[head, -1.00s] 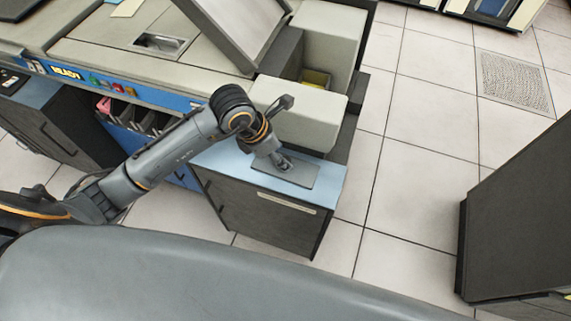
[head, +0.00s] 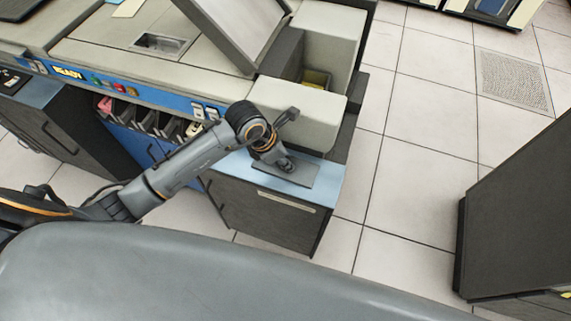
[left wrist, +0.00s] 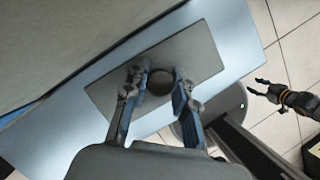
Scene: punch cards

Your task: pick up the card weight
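The card weight (head: 301,176) is a flat grey rectangular plate with a round dark knob. It lies on the light blue top of a dark cabinet (head: 262,206). My left gripper (head: 286,164) points down over the plate. In the left wrist view its two fingers (left wrist: 158,76) are apart, one on each side of the knob (left wrist: 160,83). They look open, with the knob between them; whether they touch it I cannot tell. In that view, the plate (left wrist: 202,52) extends past both fingers. My right gripper (left wrist: 267,88) shows at the right edge, open and empty.
A large beige machine (head: 300,115) with a blue control strip stands directly behind the cabinet top. Slots (head: 150,120) under the strip are near my left arm. Tiled floor (head: 400,170) is clear to the right, up to a dark cabinet (head: 515,220).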

